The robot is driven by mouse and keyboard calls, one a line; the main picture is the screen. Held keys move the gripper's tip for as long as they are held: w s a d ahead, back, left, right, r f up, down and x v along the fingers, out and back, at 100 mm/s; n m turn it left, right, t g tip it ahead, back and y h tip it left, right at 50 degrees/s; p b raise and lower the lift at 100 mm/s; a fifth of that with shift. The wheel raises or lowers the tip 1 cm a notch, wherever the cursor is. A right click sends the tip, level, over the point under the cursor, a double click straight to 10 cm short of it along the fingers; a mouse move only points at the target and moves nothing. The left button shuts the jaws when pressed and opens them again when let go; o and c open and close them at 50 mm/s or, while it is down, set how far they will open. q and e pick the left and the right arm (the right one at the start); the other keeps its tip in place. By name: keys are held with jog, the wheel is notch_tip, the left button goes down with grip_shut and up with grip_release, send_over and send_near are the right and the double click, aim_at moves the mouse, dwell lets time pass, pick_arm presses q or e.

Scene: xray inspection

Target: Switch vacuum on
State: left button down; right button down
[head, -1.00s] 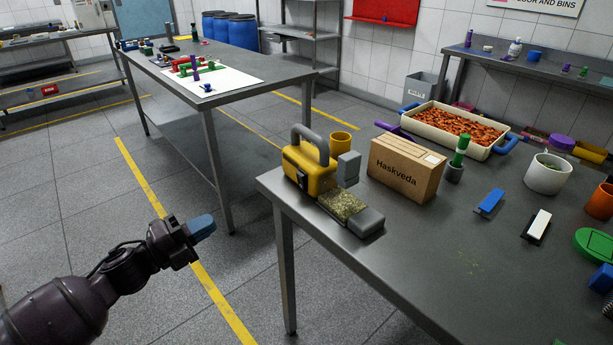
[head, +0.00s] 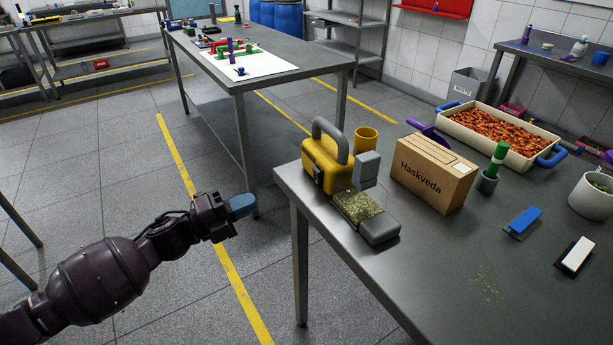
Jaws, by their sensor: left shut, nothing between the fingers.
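A yellow vacuum device (head: 326,163) with a grey carry handle stands upright at the near left corner of the steel table (head: 420,265). A grey block (head: 367,168) is on its right side, and a low tray part with greenish crumbs (head: 356,206) lies in front of it. I cannot make out a switch clearly. My left gripper (head: 242,205) is shut and empty, with bluish fingertips. It is over the floor to the left of the table, apart from the vacuum. My right gripper is out of view.
A yellow cup (head: 366,140) stands behind the vacuum. A cardboard box marked Haskveda (head: 432,178) is to its right, with a green-handled tool in a grey holder (head: 492,172) beside it. Greenish crumbs (head: 487,285) lie on the bare front tabletop. Another table (head: 285,72) stands behind.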

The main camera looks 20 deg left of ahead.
aim_at(316, 172)
pick_arm(q)
jog(key=b+x, duration=0.1)
jog(key=x, duration=1.3)
jog(key=shift+w, duration=0.1)
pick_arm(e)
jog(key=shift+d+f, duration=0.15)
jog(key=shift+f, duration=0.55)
